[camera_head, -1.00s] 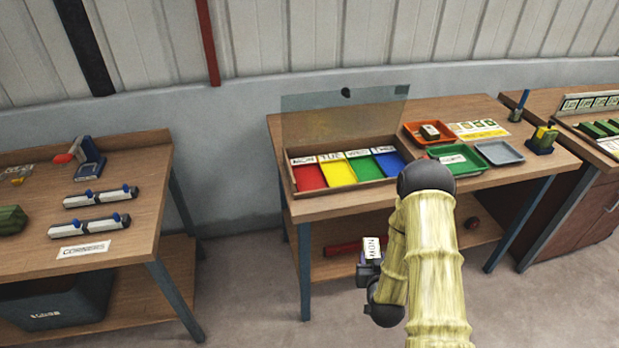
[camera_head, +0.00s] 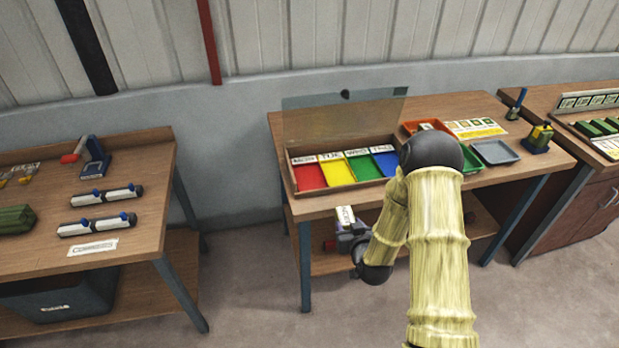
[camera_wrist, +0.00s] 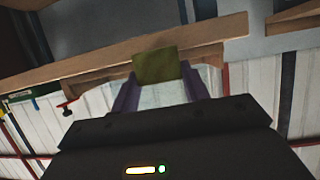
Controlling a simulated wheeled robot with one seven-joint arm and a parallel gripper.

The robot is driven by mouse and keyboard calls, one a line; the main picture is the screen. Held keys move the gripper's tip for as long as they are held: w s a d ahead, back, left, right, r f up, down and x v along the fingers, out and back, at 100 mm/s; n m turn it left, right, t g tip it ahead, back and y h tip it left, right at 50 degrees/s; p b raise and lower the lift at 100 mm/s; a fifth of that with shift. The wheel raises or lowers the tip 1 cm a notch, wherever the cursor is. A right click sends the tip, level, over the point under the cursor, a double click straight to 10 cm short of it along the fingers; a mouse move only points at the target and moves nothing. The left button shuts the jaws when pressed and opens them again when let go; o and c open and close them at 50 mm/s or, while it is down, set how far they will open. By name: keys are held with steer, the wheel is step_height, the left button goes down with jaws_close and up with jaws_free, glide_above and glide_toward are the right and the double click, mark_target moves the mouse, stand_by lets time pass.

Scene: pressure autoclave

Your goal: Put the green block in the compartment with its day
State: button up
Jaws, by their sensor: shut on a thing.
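My gripper (camera_head: 352,232) is in front of the middle table, lower than its top edge. It is shut on a block (camera_head: 345,214) with a white lettered face toward the head camera; the lettering is too small to read now. In the wrist view the block (camera_wrist: 157,66) looks olive green between two purple fingers. The day box (camera_head: 350,186) stands on the table with red (camera_head: 311,176), yellow (camera_head: 336,171), green (camera_head: 363,167) and blue (camera_head: 386,162) compartments, each with a white day label behind it. Its clear lid (camera_head: 345,120) stands open at the back.
An orange tray (camera_head: 412,126), a grey tray (camera_head: 495,152) and a green tray partly behind my arm stand right of the box. The table's front edge (camera_head: 330,212) lies between gripper and box. A lower shelf (camera_head: 325,262) is beneath. Another table (camera_head: 130,160) stands left.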

steer(key=w+a+r+n+g+y, duration=0.1)
steer(key=w+a+r+n+y, duration=0.1)
steer(key=a+r, duration=0.3)
steer(key=w+a+r+n+g+y, duration=0.1)
steer(key=w+a+r+n+y, duration=0.1)
steer(key=a+r, duration=0.3)
steer(key=shift+w+r+n+y, duration=0.15)
steer(key=shift+r+n+y, duration=0.45)
steer(key=shift+r+y, duration=0.25)
